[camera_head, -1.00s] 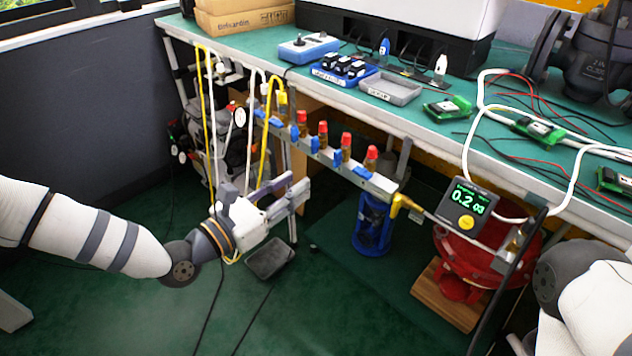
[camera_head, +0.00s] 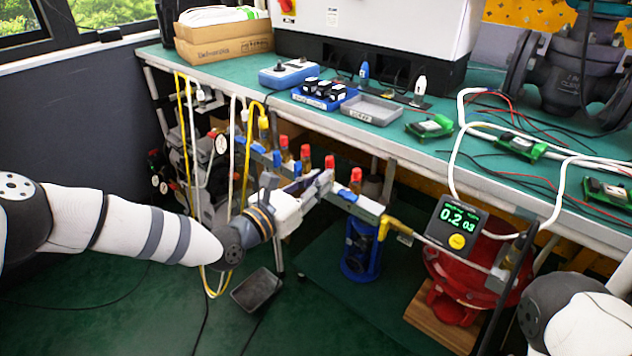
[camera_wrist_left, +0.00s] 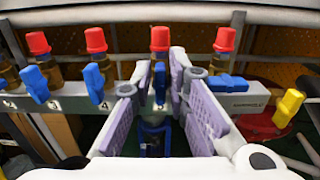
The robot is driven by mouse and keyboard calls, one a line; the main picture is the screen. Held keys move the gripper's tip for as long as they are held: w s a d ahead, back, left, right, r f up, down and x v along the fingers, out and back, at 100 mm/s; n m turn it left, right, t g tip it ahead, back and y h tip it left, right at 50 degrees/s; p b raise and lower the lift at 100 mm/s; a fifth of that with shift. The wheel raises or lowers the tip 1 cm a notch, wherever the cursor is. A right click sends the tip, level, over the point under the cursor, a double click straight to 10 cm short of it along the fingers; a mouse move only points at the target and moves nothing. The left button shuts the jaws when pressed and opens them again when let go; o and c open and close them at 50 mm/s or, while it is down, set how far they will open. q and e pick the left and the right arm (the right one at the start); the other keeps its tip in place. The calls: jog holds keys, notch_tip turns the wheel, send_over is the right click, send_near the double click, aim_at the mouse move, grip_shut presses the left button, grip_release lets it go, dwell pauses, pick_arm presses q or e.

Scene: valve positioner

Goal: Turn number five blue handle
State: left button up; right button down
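The metal manifold bar (camera_head: 362,205) runs along the bench front with several red-capped valves and blue handles. In the left wrist view, a blue handle (camera_wrist_left: 160,83) under a red cap (camera_wrist_left: 160,39) sits right of the handle marked 4 (camera_wrist_left: 95,80) and points downward. My left gripper (camera_wrist_left: 164,80) is open, with its purple pads either side of that handle; contact is not visible. In the head view my left gripper (camera_head: 322,182) reaches the bar and hides that handle. My right gripper is not in view.
Right of the middle handle, another blue handle (camera_wrist_left: 228,83) lies sideways. A yellow handle (camera_wrist_left: 288,107) is at the bar's end, near a gauge reading 0.2 (camera_head: 456,226). Yellow and white hoses (camera_head: 240,150) hang at the left.

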pick_arm(q)
grip_shut()
jog(key=shift+w+a+f+n+p, duration=0.1)
jog(key=shift+a+n+p, duration=0.1)
jog(key=shift+n, duration=1.5)
jog(key=shift+w+a+f+n+p, duration=0.1)
jog(key=shift+n+p, duration=0.05)
jog(key=shift+n, duration=1.55)
jog(key=o, duration=0.6)
grip_release()
jog(key=shift+s, duration=0.1)
